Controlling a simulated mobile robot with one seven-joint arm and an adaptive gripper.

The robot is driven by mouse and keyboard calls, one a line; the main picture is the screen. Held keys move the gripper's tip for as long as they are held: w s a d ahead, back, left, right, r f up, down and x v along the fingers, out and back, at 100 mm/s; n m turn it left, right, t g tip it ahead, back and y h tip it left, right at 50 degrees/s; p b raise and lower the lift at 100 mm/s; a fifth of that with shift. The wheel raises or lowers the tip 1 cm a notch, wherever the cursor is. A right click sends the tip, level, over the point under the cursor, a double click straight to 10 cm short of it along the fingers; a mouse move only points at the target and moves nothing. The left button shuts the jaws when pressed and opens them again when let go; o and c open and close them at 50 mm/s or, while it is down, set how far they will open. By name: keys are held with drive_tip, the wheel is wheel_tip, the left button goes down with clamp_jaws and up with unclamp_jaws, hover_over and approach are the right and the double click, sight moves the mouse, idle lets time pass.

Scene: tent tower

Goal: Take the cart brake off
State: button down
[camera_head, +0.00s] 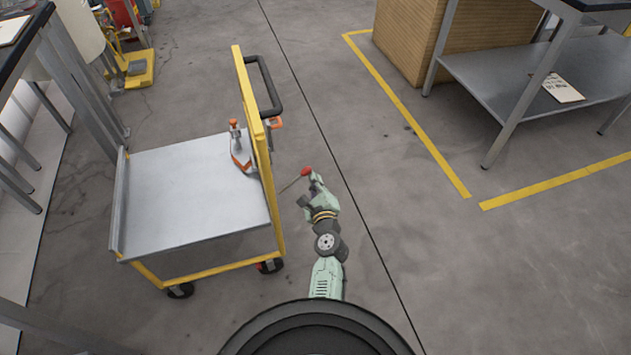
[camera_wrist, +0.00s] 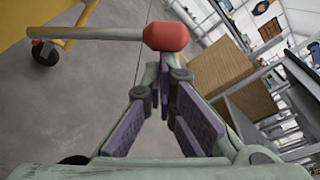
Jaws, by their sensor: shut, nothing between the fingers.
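The cart (camera_head: 190,185) has a grey platform and a yellow frame, and stands left of my arm. Its brake lever, a thin grey rod with a red knob (camera_head: 306,171), sticks out from the right side of the cart. In the wrist view, the red knob (camera_wrist: 166,36) and rod (camera_wrist: 95,33) cross just beyond my fingertips. My gripper (camera_head: 315,179) is beside the knob in the head view. In the wrist view, my gripper (camera_wrist: 166,78) is shut with nothing between its purple-padded fingers. I cannot tell whether a fingertip touches the knob.
An orange and white tool (camera_head: 241,150) stands on the platform near the yellow upright with the black push handle (camera_head: 266,85). Workbenches stand at left and upper right, with a cardboard stack (camera_head: 415,45) by the right one. The floor right of my arm is clear.

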drive_tip(key=s+a+r+n+t+p, duration=0.1)
drive_tip(key=s+a+r+n, duration=0.1)
drive_tip(key=a+r+n, duration=0.4)
drive_tip(key=shift+s+a+n+t+h, duration=0.15)
drive_tip(key=shift+a+n+t+h, duration=0.25)
drive_tip(key=shift+n, duration=1.2)
drive_tip(key=shift+a+r, duration=0.1)
drive_tip(key=shift+a, duration=0.05)
